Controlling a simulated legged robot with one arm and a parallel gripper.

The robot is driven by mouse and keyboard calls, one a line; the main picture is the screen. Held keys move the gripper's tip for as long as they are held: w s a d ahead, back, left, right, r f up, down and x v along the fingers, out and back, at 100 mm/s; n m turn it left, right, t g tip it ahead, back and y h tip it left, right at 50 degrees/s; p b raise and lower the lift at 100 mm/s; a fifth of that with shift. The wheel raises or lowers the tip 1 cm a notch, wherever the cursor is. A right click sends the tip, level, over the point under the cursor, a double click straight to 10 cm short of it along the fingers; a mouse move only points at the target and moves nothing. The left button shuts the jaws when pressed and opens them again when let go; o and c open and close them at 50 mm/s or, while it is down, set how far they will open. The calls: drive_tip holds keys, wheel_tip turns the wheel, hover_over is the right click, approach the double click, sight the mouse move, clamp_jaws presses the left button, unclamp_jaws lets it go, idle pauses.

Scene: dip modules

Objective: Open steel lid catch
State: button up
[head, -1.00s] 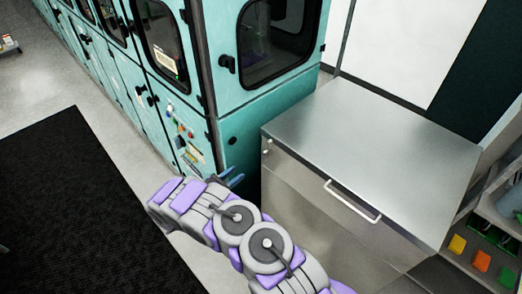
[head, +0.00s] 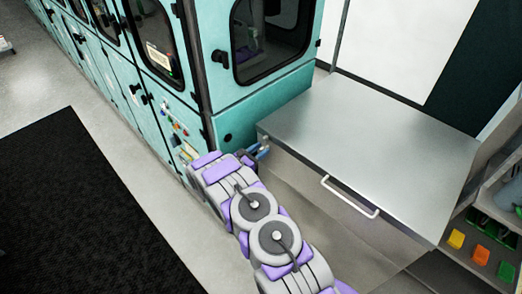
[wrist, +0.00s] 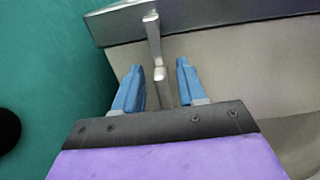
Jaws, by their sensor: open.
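The steel lid catch (wrist: 155,45) is a small upright metal latch near the left end of the steel box's front, reaching from the lid edge down the front wall. In the wrist view my gripper (wrist: 160,75) is open, with one blue finger on each side of the catch's lower part; I cannot tell whether either finger touches it. In the head view my gripper (head: 262,150) is at the box's front left corner and hides most of the catch. The steel lid (head: 375,150) lies flat and closed on the box.
A white bar handle (head: 350,198) sticks out from the box front, right of my gripper. A teal cabinet (head: 265,100) stands close on the left. A shelf with coloured blocks (head: 480,255) is at the right. A black mat (head: 75,205) lies on the floor at left.

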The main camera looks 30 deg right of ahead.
drive_tip(key=shift+w+d, duration=0.15)
drive_tip(key=shift+d, duration=0.25)
clamp_jaws()
idle(0.4)
